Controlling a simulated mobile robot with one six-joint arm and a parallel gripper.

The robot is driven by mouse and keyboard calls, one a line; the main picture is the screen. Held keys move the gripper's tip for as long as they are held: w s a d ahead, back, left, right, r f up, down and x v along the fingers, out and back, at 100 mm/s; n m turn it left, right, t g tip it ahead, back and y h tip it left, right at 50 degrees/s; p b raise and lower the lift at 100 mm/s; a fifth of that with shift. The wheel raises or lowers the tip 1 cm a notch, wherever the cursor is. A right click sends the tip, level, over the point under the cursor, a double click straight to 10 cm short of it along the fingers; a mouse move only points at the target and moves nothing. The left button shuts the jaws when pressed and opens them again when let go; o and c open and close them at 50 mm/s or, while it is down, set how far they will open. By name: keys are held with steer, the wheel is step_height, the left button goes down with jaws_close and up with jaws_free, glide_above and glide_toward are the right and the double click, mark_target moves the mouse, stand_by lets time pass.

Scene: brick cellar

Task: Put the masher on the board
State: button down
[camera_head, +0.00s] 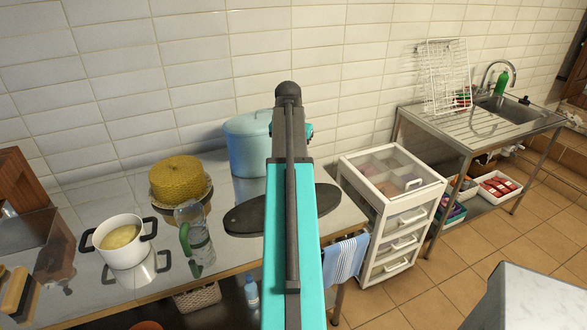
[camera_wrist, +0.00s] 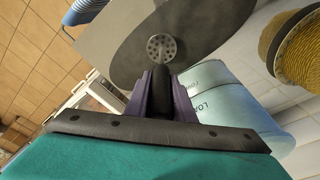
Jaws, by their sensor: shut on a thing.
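My gripper (camera_wrist: 162,98) shows in the wrist view with its purple fingers closed around the dark handle of the masher. The masher's round grey head (camera_wrist: 162,47), with small holes, points away from the gripper. It overlaps the dark oval board in the wrist view (camera_wrist: 205,30); I cannot tell whether they touch. In the head view the board (camera_head: 248,218) lies on the steel table near its right end. My arm covers the board's middle there, and hides the gripper and masher.
A light blue bin (camera_head: 246,150) stands behind the board. Left of the board are a jug with a green handle (camera_head: 199,245), a yellow woven item (camera_head: 180,178) and a white pot (camera_head: 126,250). A blue striped towel (camera_head: 345,258) hangs at the table's edge. A white drawer cart (camera_head: 385,215) stands right.

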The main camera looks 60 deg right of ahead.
steer(key=shift+w+d, duration=0.3)
steer(key=shift+d, duration=0.2)
steer(key=shift+w+d+f+b, duration=0.1)
steer(key=shift+d+f+b, duration=0.1)
steer(key=shift+f+b, duration=0.7)
steer(key=shift+w+d+f+b, duration=0.1)
steer(key=shift+d+f+b, duration=0.05)
steer(key=shift+f+b, duration=0.65)
steer(key=shift+f, duration=0.25)
steer(key=c, duration=1.5)
jaws_free()
steer(key=shift+r, duration=0.1)
steer(key=shift+s+a+r+p, duration=0.1)
steer(key=shift+a+r+p, duration=0.2)
steer(key=shift+r+p, duration=1.4)
steer(key=shift+a+r+p, duration=0.3)
steer(key=shift+r+p, duration=0.75)
steer(key=shift+r, duration=1.2)
steer(key=shift+s+a+r+p, duration=0.1)
steer(key=shift+a+r+p, duration=0.2)
steer(key=shift+r+p, duration=1.4)
steer(key=shift+r+b, duration=0.25)
steer(key=shift+b, duration=0.1)
